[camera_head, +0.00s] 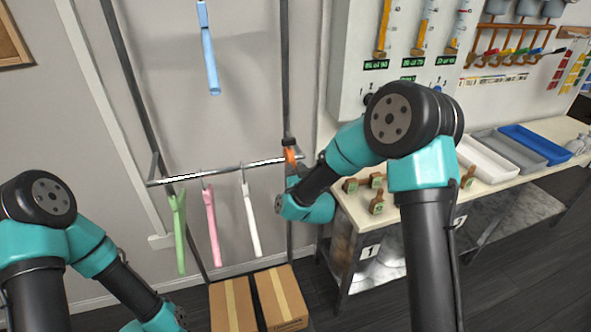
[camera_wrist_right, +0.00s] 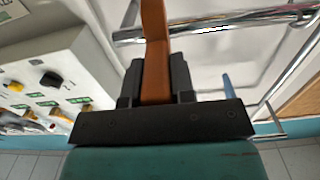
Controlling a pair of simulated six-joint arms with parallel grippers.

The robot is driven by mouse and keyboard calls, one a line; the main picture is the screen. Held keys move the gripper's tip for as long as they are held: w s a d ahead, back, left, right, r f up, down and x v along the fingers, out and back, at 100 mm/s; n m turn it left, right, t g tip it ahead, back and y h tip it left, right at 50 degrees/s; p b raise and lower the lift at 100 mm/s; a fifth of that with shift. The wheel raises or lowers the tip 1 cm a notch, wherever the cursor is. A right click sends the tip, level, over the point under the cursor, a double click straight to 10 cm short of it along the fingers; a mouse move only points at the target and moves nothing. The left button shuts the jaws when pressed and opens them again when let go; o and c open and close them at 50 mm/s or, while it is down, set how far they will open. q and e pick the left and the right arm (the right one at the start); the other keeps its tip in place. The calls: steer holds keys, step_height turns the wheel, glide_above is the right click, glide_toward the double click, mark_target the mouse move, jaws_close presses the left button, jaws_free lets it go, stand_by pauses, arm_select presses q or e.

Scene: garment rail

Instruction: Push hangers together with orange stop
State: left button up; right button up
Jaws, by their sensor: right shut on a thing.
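The orange stop (camera_head: 290,157) sits at the right end of the lower garment rail (camera_head: 225,170). In the right wrist view the orange stop (camera_wrist_right: 155,45) stands upright between the dark fingers of my right gripper (camera_wrist_right: 157,80), which is shut on it. In the head view the right gripper is mostly hidden behind my own arm. A green hanger (camera_head: 180,235), a pink hanger (camera_head: 212,228) and a white hanger (camera_head: 250,222) hang spaced apart on the rail, left of the stop. My left arm is low at the left, and its gripper does not show.
A blue hanger (camera_head: 209,55) hangs higher up. Cardboard boxes (camera_head: 233,305) stand on the floor below the rail. At the right a workbench (camera_head: 340,215) carries stamps and trays (camera_head: 485,160). A rack post (camera_head: 286,90) rises by the stop. The rail is clear between stop and white hanger.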

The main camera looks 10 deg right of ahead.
jaws_close()
steer(key=shift+a, duration=0.15)
